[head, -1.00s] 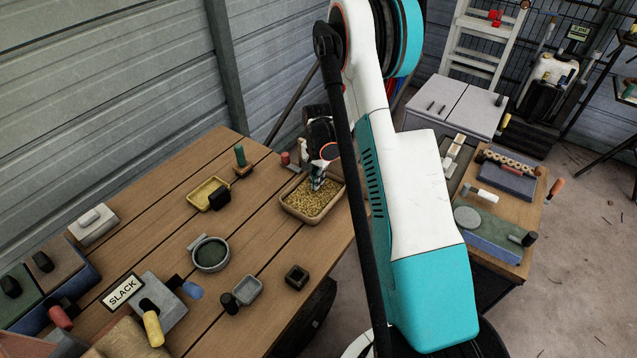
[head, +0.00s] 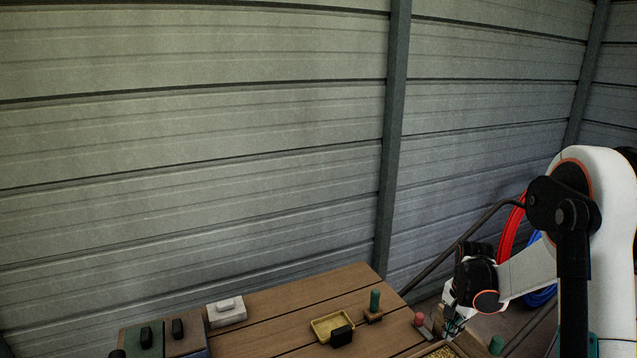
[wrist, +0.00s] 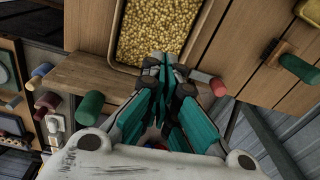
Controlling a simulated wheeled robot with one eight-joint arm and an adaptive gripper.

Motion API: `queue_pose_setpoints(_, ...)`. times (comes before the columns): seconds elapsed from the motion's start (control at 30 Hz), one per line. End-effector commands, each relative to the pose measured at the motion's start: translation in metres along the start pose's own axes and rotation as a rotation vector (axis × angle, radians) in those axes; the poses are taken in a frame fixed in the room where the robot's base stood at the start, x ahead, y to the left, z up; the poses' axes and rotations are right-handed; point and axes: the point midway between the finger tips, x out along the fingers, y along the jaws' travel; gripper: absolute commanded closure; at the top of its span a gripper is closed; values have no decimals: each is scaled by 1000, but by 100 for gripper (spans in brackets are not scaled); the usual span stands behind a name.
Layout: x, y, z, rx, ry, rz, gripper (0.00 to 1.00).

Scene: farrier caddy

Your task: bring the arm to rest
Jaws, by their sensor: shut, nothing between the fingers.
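The tray shows only partly at the bottom of the head view.
A corrugated wall (head: 200,150) stands behind the table (head: 285,322). The air above the table is clear.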

Motion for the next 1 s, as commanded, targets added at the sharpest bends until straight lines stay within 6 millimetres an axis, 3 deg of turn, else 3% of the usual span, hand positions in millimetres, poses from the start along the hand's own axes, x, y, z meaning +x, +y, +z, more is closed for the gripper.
queue_pose_setpoints(0.03,-20,-1,10,-35,13,-13,100)
queue_pose_setpoints(0.2,-74,-2,38,-156,60,-56,100)
queue_pose_setpoints(0.5,-152,11,95,-367,147,-126,100)
queue_pose_setpoints(0.7,-191,28,135,-507,210,-170,100)
queue_pose_setpoints(1.0,-228,64,193,-712,311,-231,100)
